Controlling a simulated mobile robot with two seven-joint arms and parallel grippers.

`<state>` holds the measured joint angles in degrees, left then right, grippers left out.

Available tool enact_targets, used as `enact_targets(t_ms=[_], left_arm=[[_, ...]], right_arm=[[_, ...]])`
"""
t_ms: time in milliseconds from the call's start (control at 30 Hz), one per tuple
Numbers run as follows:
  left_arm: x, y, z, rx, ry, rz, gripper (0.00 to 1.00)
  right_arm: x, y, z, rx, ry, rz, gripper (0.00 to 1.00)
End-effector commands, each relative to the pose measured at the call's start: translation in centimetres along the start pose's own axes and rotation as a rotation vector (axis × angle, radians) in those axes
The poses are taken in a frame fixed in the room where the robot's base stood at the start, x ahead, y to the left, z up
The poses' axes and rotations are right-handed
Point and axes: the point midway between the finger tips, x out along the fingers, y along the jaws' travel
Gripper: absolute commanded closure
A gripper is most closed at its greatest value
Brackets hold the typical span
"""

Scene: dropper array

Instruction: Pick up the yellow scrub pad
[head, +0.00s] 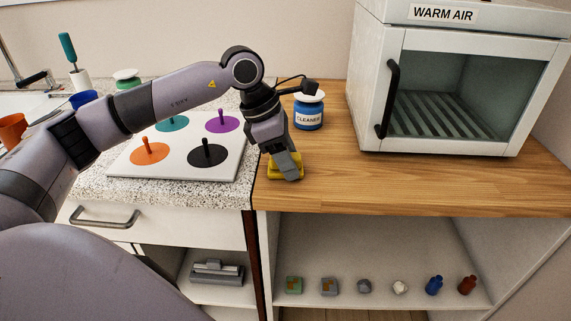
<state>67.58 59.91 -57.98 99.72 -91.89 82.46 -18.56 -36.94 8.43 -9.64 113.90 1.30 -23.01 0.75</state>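The yellow scrub pad (273,171) lies on the wooden counter near its left front edge. My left gripper (287,172) points down right at the pad, and its fingers cover part of it. Yellow shows on both sides of the near finger. I cannot tell whether the fingers are closed on the pad or only around or above it. My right gripper is not in view.
A blue cleaner jar (308,112) stands just behind my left gripper. A white warm air cabinet (445,148) stands to the right. A white board (128,167) with coloured discs and pegs lies left. The wooden counter (400,185) in front of the cabinet is clear.

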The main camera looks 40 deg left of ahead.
Motion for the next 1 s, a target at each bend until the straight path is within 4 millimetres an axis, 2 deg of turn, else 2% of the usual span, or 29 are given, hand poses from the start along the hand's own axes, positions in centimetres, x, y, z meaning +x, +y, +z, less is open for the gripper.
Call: enact_targets(t_ms=[367, 567, 767, 1000], left_arm=[[-0.2, 0.0, 0.1, 0.0, -0.001, 0.001, 0.79], [-1.8, 0.1, 0.8, 0.001, -0.003, 0.002, 0.79], [-5.8, 0.0, 2.5, 0.003, -0.006, 0.003, 0.79], [-12.4, 0.0, 5.3, 0.002, -0.005, 0.002, 0.79]], right_arm=[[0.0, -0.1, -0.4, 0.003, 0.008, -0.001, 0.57], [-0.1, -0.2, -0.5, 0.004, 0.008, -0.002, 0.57], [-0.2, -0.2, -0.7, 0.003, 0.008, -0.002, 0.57], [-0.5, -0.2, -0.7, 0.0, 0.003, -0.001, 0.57]])
